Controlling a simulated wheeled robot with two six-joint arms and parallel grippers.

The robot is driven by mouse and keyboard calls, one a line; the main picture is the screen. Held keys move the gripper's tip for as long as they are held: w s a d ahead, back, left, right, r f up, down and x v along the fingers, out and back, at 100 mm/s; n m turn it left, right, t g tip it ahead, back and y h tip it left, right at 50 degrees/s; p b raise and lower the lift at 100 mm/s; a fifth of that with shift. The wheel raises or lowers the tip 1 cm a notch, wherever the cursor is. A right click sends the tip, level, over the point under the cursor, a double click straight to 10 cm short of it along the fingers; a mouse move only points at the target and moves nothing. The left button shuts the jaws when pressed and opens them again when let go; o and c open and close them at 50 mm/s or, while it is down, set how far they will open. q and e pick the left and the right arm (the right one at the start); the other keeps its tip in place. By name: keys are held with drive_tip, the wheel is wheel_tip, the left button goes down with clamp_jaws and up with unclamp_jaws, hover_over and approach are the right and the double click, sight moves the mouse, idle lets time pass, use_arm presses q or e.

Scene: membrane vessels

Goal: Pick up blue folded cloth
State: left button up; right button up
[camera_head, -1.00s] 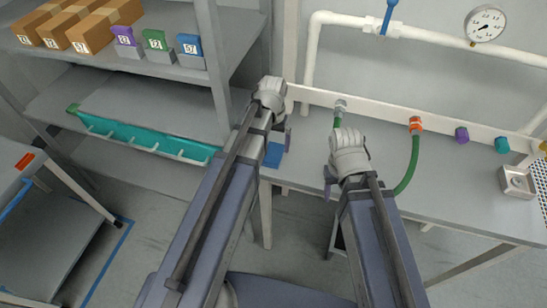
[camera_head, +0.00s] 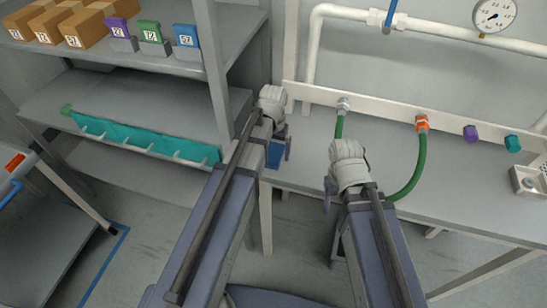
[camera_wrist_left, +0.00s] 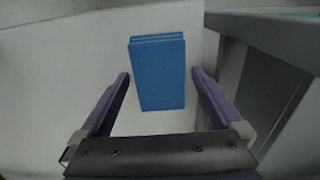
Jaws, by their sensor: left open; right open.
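The blue folded cloth (camera_head: 274,158) lies flat on the grey bench at its left end, partly hidden by my left gripper in the head view. In the left wrist view the cloth (camera_wrist_left: 158,92) shows as a layered blue rectangle between the two purple fingers, with gaps on both sides. My left gripper (camera_head: 279,148) is open over the cloth, and its fingers (camera_wrist_left: 160,75) do not visibly touch it. My right gripper (camera_head: 346,182) is open and empty near the bench's front edge, right of the cloth.
A shelf post (camera_head: 217,80) stands close left of my left arm. A green hose (camera_head: 414,165) hangs from an orange fitting (camera_head: 422,123) right of my right gripper. The bench between the grippers is clear.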

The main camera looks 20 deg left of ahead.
sight(273, 153)
use_arm(q)
drive_tip(key=c, duration=1.2)
drive_tip(key=shift+c, duration=0.2)
drive_tip(key=shift+r, duration=0.1)
wheel_tip(273, 153, up, 10)
drive_tip(key=p, duration=1)
drive_tip(key=o, duration=0.8)
drive_tip(key=c, duration=0.6)
drive_tip(key=shift+c, duration=0.2)
